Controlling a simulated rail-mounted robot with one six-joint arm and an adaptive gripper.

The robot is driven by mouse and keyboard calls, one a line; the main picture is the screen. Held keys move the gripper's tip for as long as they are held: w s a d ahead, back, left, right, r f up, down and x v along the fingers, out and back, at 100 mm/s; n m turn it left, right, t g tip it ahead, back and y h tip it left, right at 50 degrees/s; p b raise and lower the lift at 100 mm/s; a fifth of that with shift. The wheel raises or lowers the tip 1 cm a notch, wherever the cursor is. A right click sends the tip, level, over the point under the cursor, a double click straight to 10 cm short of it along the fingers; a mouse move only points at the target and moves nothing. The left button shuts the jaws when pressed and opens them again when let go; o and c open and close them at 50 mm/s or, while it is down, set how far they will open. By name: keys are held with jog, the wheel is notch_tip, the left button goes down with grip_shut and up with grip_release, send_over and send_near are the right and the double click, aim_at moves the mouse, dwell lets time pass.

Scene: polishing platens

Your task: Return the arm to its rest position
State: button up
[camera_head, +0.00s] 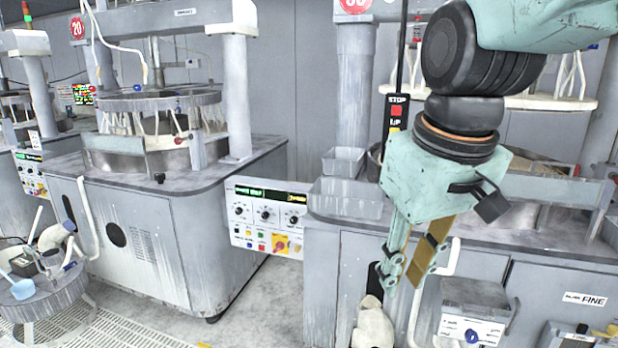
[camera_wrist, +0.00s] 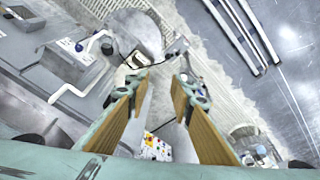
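My arm comes in from the upper right of the head view, with a teal wrist and dark ribbed joints. My gripper (camera_head: 401,280) points down in front of the right polishing machine (camera_head: 390,238). Its two fingers stand apart, with tan pads on their inner sides. In the wrist view my gripper (camera_wrist: 161,82) shows a clear gap between the fingers and holds nothing. Whether a fingertip touches anything cannot be told.
A white rounded object (camera_head: 373,326) shows below the gripper, with a small grey box (camera_head: 475,312) to its right. A control panel (camera_head: 267,217) stands between the machines. A left machine (camera_head: 135,235) and a round stand (camera_head: 42,297) are farther left. Floor shows between the machines.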

jog(key=s+d+m, duration=0.1)
jog(key=s+d, duration=0.2)
jog(key=s, duration=0.5)
jog(key=s+d+m+t, duration=0.1)
jog(key=s+d+m, duration=0.1)
jog(key=s, duration=0.7)
jog(key=shift+d+m, duration=0.3)
jog(key=shift+d, duration=0.2)
dwell(2.0)
jog(key=shift+f, duration=0.2)
dwell(0.8)
notch_tip(320, 180, down, 7)
jog(key=b, duration=0.7)
jog(key=shift+r, duration=0.2)
jog(key=shift+d, duration=0.1)
